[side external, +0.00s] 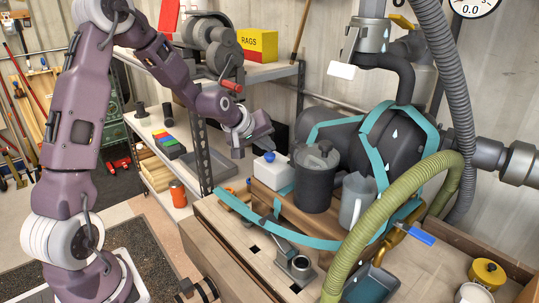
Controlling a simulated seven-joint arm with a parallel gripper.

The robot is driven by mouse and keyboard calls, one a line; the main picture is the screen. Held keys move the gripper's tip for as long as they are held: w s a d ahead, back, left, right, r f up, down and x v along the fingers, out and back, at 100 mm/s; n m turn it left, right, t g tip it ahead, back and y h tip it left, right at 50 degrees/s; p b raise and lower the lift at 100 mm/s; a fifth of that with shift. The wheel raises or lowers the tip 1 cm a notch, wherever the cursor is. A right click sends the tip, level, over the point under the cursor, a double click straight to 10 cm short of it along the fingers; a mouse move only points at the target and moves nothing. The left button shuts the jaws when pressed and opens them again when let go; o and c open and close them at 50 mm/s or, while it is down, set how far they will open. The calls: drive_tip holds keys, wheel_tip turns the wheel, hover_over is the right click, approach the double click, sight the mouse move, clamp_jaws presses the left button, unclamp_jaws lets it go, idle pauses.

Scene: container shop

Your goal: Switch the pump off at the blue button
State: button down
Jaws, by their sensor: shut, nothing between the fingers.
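A small white box (273,171) stands on the wooden bench, left of a dark grey cylinder. A round blue button (269,156) sits on top of it. My gripper (266,145) is shut and empty, with its tips just above the blue button. I cannot tell whether the tips touch the button or whether it is pressed in. The large dark grey pump body (385,150), wrapped in teal straps with white drop marks, stands to the right.
The dark grey cylinder (314,182) and a grey jug (355,198) stand close right of the box. A green hose (385,215) arches in front of the pump. A grey ribbed hose (440,50) hangs at the right. A shelf (265,72) with a yellow RAGS box (257,45) stands behind.

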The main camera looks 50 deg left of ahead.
sight(268, 157)
wheel_tip(268, 157, up, 6)
drive_tip(key=shift+f, duration=0.1)
drive_tip(key=shift+d+r, duration=0.1)
drive_tip(key=shift+r, duration=0.1)
drive_tip(key=s+d+r+m+g, duration=0.1)
drive_tip(key=s+d+r+m, duration=0.2)
drive_tip(key=s+d, duration=0.25)
drive_tip(key=s+d+r+m+g, duration=0.1)
drive_tip(key=s+d+r+m, duration=0.2)
drive_tip(key=s+d, duration=0.3)
drive_tip(key=s+d+m+h, duration=0.1)
drive_tip(key=s+d+m, duration=0.1)
drive_tip(key=s, duration=0.9)
drive_tip(key=s+d+f+m+g+h, duration=0.1)
drive_tip(key=s+d+m, duration=0.1)
drive_tip(key=s, duration=0.9)
drive_tip(key=shift+s+d+f+m, duration=0.15)
drive_tip(key=shift+s+f+m, duration=0.1)
drive_tip(key=shift+m, duration=0.45)
